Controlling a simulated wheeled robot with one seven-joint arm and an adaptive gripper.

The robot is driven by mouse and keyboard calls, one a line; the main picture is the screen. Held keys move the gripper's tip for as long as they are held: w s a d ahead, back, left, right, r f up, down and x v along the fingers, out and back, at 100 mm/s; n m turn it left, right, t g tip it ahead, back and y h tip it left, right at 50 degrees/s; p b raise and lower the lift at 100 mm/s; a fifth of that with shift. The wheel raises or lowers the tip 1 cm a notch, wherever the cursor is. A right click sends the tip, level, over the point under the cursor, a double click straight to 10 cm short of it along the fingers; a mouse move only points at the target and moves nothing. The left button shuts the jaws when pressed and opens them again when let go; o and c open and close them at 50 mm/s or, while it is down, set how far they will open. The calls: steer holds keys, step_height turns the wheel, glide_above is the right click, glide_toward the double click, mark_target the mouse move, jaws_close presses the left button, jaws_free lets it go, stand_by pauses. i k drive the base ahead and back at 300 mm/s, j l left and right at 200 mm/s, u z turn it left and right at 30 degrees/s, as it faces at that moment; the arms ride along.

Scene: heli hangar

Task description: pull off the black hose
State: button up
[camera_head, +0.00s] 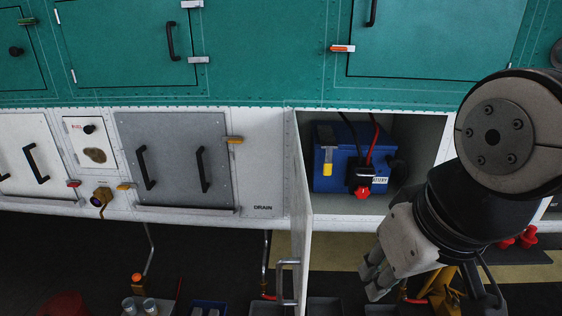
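A blue battery (337,172) sits in an open white compartment under the green panels. A thin black line (344,125) and a red line (374,138) run from above to its top and front. A black round part (398,168) shows at the battery's right side; I cannot tell whether it is a hose end. A black connector with a red knob (363,191) is on the battery's front. My gripper (372,278) is outside, below and right of the battery, pointing down and left, apart from it. Its finger gap is unclear.
The open compartment door (303,225) with its handle stands out at the left of the opening. My arm covers the right side of the view. Below are trays (325,306), bottles (140,306) and red items (524,238).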

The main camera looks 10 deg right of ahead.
mark_target(392, 163)
steer(key=z, duration=0.7)
